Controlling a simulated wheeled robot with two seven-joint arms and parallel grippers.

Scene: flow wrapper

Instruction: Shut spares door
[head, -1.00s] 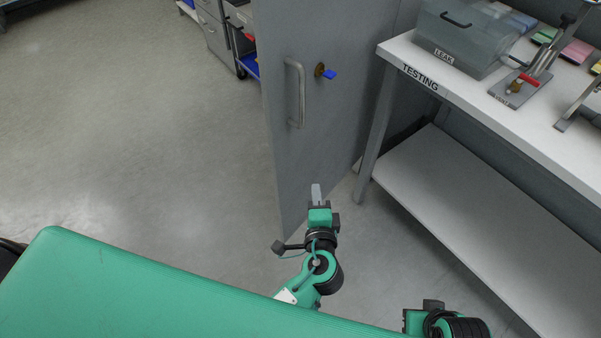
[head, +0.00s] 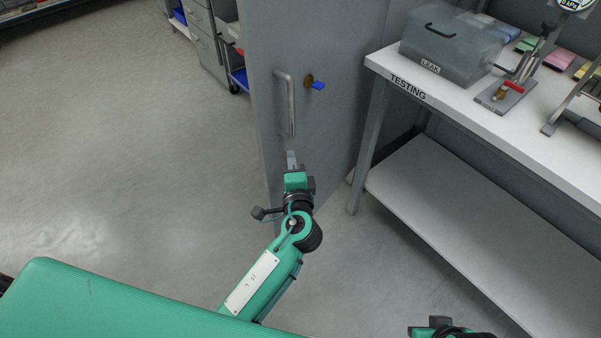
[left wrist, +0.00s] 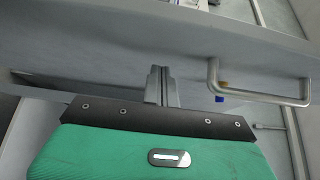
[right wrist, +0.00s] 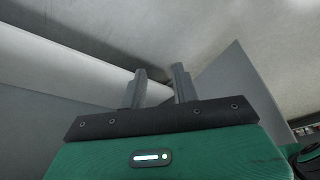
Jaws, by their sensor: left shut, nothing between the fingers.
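The spares door (head: 335,110) is a tall grey panel standing ajar in the head view, with a vertical metal bar handle (head: 291,105) and a brass lock with a blue-tagged key (head: 317,85). My left gripper (head: 291,160) is shut and empty, just below the handle and in front of the door face. In the left wrist view its fingers (left wrist: 161,75) point at the door panel (left wrist: 100,50), with the handle (left wrist: 265,95) to their right; whether they touch the panel I cannot tell. My right gripper (right wrist: 158,85) is open and empty in the right wrist view.
A white testing bench (head: 470,110) with a lower shelf (head: 470,215) stands right of the door. It bears a leak box (head: 450,45) and a small clamp fixture (head: 505,93). Grey drawers (head: 205,40) stand behind the door. The floor at left is clear.

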